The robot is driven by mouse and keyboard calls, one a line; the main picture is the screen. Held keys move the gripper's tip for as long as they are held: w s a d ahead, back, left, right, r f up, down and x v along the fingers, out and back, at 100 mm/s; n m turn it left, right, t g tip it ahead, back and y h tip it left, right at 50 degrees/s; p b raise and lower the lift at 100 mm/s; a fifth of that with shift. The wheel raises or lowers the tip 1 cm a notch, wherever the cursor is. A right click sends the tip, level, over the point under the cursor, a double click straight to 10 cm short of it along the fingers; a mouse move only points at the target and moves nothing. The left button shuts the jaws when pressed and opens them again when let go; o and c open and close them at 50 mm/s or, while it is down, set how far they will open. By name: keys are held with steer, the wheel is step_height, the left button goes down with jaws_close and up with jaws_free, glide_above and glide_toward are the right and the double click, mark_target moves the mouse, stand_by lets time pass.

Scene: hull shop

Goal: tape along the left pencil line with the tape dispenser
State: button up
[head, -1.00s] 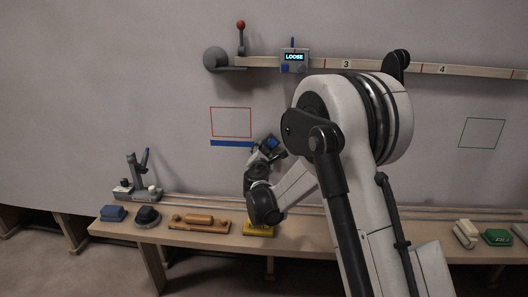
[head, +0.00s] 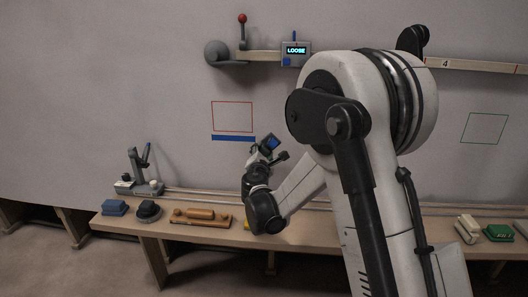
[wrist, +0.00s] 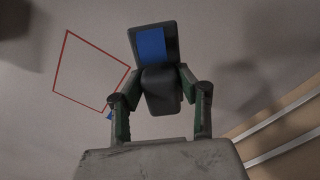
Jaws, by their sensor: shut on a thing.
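My gripper (wrist: 160,98) is shut on the tape dispenser (wrist: 162,88), a dark block with a blue face, gripped between the two fingers. In the head view the dispenser (head: 269,144) is held in front of the wall, just right of a blue tape strip (head: 233,138). The strip lies level on the wall under a red rectangle outline (head: 232,103). No bare pencil line can be made out. The wrist view shows the red outline (wrist: 67,66) left of the dispenser and a small blue bit by the left finger. Whether the dispenser touches the wall is unclear.
A bench (head: 180,228) along the wall holds a lever device (head: 139,180), blue block (head: 114,207), black knob (head: 148,210), wooden tool (head: 200,214) and green block (head: 498,233). A green outline (head: 484,128) is at right. A box reading LOOSE (head: 296,54) is above.

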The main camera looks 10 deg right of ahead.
steer(key=shift+s, duration=0.1)
steer(key=shift+v, duration=2.4)
steer(key=shift+s+b, duration=0.1)
steer(key=shift+b, duration=0.2)
steer(key=v, duration=0.3)
steer(key=shift+s+a, duration=0.1)
steer(key=shift+s, duration=0.3)
steer(key=shift+r, duration=0.1)
